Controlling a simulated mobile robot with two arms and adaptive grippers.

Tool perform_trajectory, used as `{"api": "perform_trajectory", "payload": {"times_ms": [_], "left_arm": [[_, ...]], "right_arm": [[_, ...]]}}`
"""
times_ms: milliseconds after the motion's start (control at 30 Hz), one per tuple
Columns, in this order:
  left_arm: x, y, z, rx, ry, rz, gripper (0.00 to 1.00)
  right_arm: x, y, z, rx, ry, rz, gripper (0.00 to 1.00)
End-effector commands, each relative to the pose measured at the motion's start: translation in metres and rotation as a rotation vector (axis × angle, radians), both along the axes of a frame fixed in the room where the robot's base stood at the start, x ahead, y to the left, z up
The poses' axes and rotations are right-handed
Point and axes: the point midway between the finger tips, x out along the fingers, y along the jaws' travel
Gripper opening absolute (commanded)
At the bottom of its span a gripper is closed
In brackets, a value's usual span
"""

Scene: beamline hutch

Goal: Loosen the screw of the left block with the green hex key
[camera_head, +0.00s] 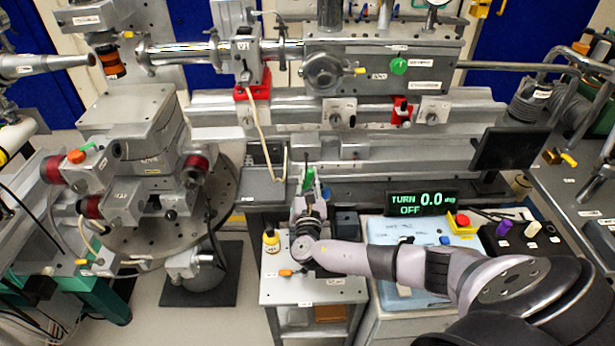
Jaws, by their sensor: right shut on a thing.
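The left block (340,111) is a small silver block with a dark round screw, on the front of the long grey rail. A similar right block (432,111) sits further right. My right gripper (309,188) is shut on the green hex key (308,177), whose green part shows above the fingers. It is in front of the rail, below and left of the left block, apart from it. My left gripper is not in view.
A red clamp (402,110) sits between the blocks. A display (422,204) reads "TURN 0.0 deg OFF". A small cart (315,290) with a yellow bottle (271,241) stands under my right gripper. A black monitor (508,149) is at right, a stage tower (140,140) at left.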

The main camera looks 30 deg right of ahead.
Motion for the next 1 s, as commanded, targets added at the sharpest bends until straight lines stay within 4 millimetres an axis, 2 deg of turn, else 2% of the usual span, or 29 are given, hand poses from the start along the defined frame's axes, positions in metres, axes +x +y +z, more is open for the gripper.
{"api": "perform_trajectory", "payload": {"times_ms": [200, 400, 533, 1000], "left_arm": [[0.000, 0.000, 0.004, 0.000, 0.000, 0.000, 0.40], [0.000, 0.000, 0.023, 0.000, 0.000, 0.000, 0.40], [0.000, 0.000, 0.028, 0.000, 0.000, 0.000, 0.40], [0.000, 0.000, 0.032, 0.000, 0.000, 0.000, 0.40]], "right_arm": [[0.000, 0.000, 0.002, -0.020, 0.013, -0.001, 0.00], [-0.001, 0.000, 0.004, -0.201, 0.124, 0.000, 0.00], [-0.001, 0.000, 0.002, -0.281, 0.173, 0.000, 0.00], [-0.001, 0.000, 0.002, -0.322, 0.199, -0.001, 0.00]]}}
